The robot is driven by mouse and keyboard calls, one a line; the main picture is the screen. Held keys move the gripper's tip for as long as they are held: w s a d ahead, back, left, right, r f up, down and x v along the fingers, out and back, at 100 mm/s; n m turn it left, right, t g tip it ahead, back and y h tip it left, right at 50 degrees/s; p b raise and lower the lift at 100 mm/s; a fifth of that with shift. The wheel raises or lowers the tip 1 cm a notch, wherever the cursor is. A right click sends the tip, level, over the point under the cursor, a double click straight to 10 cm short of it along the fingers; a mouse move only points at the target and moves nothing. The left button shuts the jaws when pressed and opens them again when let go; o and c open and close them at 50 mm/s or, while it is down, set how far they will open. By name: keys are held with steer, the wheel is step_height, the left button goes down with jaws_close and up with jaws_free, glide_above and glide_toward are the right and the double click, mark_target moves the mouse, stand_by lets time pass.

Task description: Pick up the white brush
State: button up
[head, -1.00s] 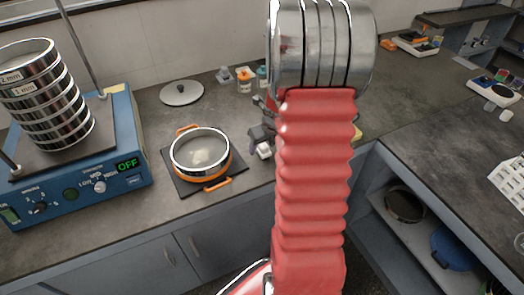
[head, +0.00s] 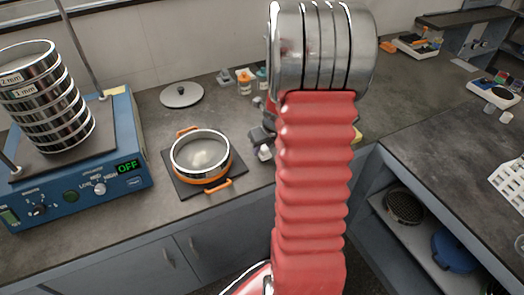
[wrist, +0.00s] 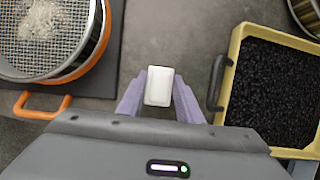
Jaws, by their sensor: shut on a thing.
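The white brush (wrist: 159,86) shows in the wrist view as a small white block between the two purple fingers of my gripper (wrist: 158,98). The fingers are shut on it, one at each side. Only its top end shows; the lower part is hidden or out of sight. In the head view, a small white part of the brush (head: 265,153) shows below my dark gripper (head: 262,137), left of my red arm, which hides much of that area.
A sieve pan with an orange handle (wrist: 42,104) stands left of the gripper. A yellow tray of black granules (wrist: 232,62) is close on the right. A blue shaker (head: 120,160) with stacked sieves stands further left. A round lid (head: 181,96) lies behind.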

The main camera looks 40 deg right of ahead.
steer(key=shift+r, duration=0.15)
step_height(320, 180, up, 10)
steer(key=shift+f, duration=0.15)
stand_by(0.6)
steer(key=o, duration=0.5)
steer(key=c, duration=0.4)
steer(key=shift+s, duration=0.1)
